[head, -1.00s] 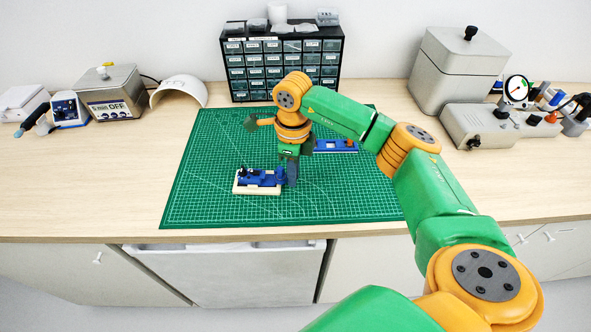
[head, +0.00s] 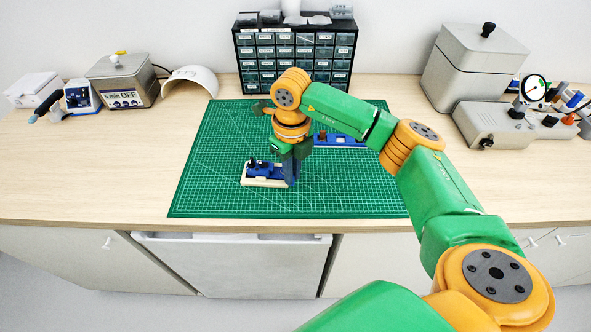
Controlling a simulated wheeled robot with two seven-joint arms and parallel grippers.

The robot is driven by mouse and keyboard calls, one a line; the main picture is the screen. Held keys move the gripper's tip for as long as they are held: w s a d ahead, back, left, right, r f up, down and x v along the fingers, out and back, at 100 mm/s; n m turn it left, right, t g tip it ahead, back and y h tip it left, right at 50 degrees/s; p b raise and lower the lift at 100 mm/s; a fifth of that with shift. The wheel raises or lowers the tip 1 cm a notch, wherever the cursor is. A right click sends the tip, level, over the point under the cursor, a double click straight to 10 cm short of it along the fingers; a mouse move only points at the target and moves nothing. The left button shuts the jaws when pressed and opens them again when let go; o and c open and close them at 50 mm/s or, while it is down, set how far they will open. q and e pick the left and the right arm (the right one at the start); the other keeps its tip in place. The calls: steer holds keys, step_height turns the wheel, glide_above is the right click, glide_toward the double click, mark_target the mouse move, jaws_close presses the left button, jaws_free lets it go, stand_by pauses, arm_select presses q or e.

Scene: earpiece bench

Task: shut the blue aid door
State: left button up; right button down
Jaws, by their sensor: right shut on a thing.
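The blue aid (head: 262,170) sits in a cream holder (head: 262,183) near the front middle of the green mat. A small dark part stands up at the aid's left end. My right gripper (head: 290,180) points down at the aid's right end, with its dark fingers shut on a small part there, apparently the aid's door. The fingers cover that part, so the door's angle cannot be told. My left gripper is out of view.
A blue tray (head: 340,141) with a brown piece lies behind my right gripper on the green cutting mat (head: 215,190). A drawer cabinet (head: 293,60) stands at the back. Devices line both sides. The mat's left and front are clear.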

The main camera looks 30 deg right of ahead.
steer(key=shift+w+a+m, duration=0.15)
steer(key=shift+a+m, duration=0.3)
steer(key=shift+m, duration=0.45)
steer(key=shift+a+m, duration=0.15)
steer(key=shift+m, duration=0.25)
steer(key=c, duration=0.9)
jaws_free()
step_height(320, 180, up, 7)
steer(key=shift+r+b, duration=0.1)
steer(key=shift+b, duration=0.85)
